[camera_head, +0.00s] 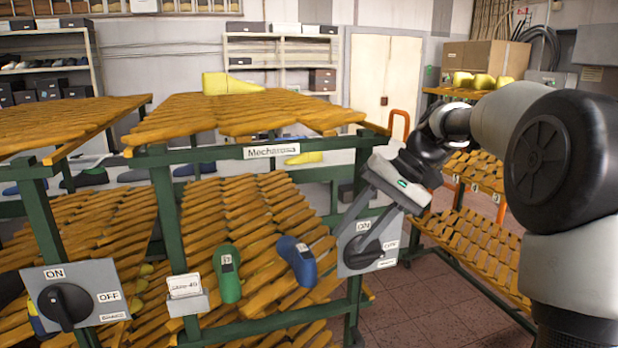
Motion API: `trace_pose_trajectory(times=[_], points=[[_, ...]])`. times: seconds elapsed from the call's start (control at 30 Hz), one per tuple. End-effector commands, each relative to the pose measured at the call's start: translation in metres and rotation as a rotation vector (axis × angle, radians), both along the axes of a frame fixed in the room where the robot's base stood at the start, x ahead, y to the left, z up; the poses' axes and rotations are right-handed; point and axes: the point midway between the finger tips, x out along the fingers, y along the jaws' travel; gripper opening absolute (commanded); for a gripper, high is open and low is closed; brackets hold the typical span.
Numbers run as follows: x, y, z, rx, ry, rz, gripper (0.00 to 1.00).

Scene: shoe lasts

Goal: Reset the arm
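My gripper (358,238) is at the centre right, with its grey hand pointing down and left. Its two fingers look spread apart, with nothing seen between them. They overlap the view of a grey switch box (391,231) on the rack's right post, which has ON and OFF labels and a dark knob (364,256). I cannot tell whether the fingers touch the box. My arm reaches in from the right edge, bent at the elbow.
Green-framed racks with slatted wooden shelves (190,112) fill the left and centre. A green last (227,274) and a blue last (297,261) lie on the lower slats. Another switch box (97,275) is at the left. Tiled floor (420,305) is clear between the racks.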

Motion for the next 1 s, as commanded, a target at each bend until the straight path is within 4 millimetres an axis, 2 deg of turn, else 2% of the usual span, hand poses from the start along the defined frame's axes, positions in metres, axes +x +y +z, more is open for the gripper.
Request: trace_pose_trajectory(times=[0.03, 0.1, 0.33, 0.43, 0.5, 0.6, 0.77, 1.0], points=[[-0.02, 0.008, 0.015, -0.071, -0.028, -0.004, 0.34], [-0.045, 0.013, 0.026, -0.16, -0.068, -0.021, 0.34], [-0.132, 0.007, 0.051, -0.386, -0.243, -0.087, 0.34], [-0.169, -0.004, 0.053, -0.458, -0.327, -0.108, 0.34], [-0.194, -0.018, 0.045, -0.512, -0.38, -0.101, 0.34], [-0.222, -0.033, 0.033, -0.568, -0.445, -0.085, 0.34], [-0.244, -0.045, 0.017, -0.611, -0.506, -0.065, 0.34], [-0.249, -0.048, 0.011, -0.623, -0.52, -0.058, 0.34]])
